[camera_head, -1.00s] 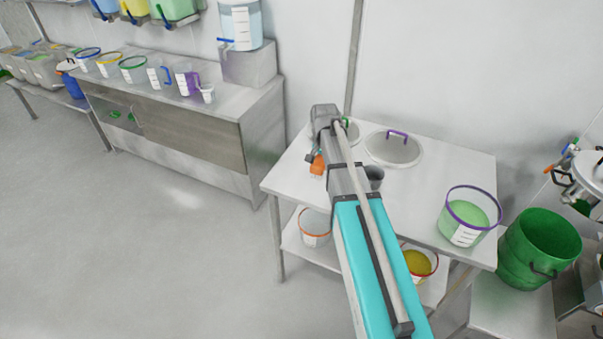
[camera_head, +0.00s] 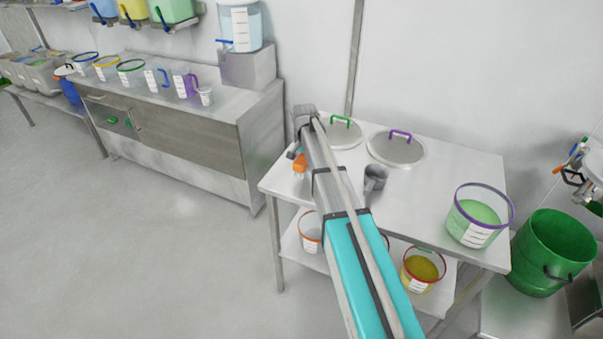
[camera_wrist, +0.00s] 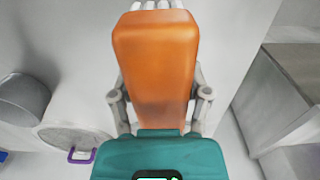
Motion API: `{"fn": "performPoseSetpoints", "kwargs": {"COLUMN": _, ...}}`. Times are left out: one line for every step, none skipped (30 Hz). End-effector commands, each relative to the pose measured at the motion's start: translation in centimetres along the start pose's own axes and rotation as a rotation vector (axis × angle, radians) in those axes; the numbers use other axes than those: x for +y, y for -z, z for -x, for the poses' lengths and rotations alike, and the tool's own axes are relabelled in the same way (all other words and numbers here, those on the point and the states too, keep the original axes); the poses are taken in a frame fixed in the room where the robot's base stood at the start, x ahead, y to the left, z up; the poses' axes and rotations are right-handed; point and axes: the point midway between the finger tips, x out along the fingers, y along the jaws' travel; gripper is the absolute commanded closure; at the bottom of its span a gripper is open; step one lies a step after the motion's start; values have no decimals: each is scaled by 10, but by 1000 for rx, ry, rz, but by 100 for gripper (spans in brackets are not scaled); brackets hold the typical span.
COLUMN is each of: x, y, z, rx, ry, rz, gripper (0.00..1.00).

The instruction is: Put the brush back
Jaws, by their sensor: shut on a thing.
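The brush is in my gripper: its orange body (camera_wrist: 157,65) fills the middle of the wrist view, with pale bristles at the top edge. My gripper (camera_wrist: 160,98) has a finger on each side of it and is shut on it. In the head view the orange brush (camera_head: 300,164) shows small beside my gripper (camera_head: 296,153), above the left end of the white table (camera_head: 430,205).
Two round lids, one with a green handle (camera_head: 344,133) and one with a purple handle (camera_head: 396,150), lie at the table's back. A purple-rimmed bucket (camera_head: 480,214) stands at its right end. A steel cabinet (camera_head: 185,125) stands left, across a floor gap.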

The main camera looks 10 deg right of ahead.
Motion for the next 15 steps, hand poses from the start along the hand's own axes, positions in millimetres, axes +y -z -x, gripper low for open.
{"fn": "performPoseSetpoints", "kwargs": {"x": 0, "y": 0, "z": -1, "rx": 0, "ry": 0, "rz": 0, "gripper": 82}}
{"fn": "performPoseSetpoints", "kwargs": {"x": 0, "y": 0, "z": 0, "rx": 0, "ry": 0, "rz": 0, "gripper": 82}}
{"fn": "performPoseSetpoints", "kwargs": {"x": 0, "y": 0, "z": 0, "rx": 0, "ry": 0, "rz": 0, "gripper": 82}}
{"fn": "performPoseSetpoints", "kwargs": {"x": 0, "y": 0, "z": 0, "rx": 0, "ry": 0, "rz": 0, "gripper": 82}}
{"fn": "performPoseSetpoints", "kwargs": {"x": 0, "y": 0, "z": 0, "rx": 0, "ry": 0, "rz": 0, "gripper": 82}}
{"fn": "performPoseSetpoints", "kwargs": {"x": 0, "y": 0, "z": 0, "rx": 0, "ry": 0, "rz": 0, "gripper": 82}}
{"fn": "performPoseSetpoints", "kwargs": {"x": 0, "y": 0, "z": 0, "rx": 0, "ry": 0, "rz": 0, "gripper": 82}}
{"fn": "performPoseSetpoints", "kwargs": {"x": 0, "y": 0, "z": 0, "rx": 0, "ry": 0, "rz": 0, "gripper": 82}}
{"fn": "performPoseSetpoints", "kwargs": {"x": 0, "y": 0, "z": 0, "rx": 0, "ry": 0, "rz": 0, "gripper": 82}}
{"fn": "performPoseSetpoints", "kwargs": {"x": 0, "y": 0, "z": 0, "rx": 0, "ry": 0, "rz": 0, "gripper": 82}}
{"fn": "performPoseSetpoints", "kwargs": {"x": -1, "y": 0, "z": -1, "rx": 0, "ry": 0, "rz": 0, "gripper": 82}}
{"fn": "performPoseSetpoints", "kwargs": {"x": -1, "y": 1, "z": -2, "rx": 0, "ry": 0, "rz": 0, "gripper": 82}}
{"fn": "performPoseSetpoints", "kwargs": {"x": -2, "y": 1, "z": -3, "rx": 0, "ry": 0, "rz": 0, "gripper": 82}}
{"fn": "performPoseSetpoints", "kwargs": {"x": -3, "y": 2, "z": -4, "rx": 0, "ry": 0, "rz": 0, "gripper": 82}}
{"fn": "performPoseSetpoints", "kwargs": {"x": -4, "y": 3, "z": -7, "rx": 0, "ry": 0, "rz": 0, "gripper": 82}}
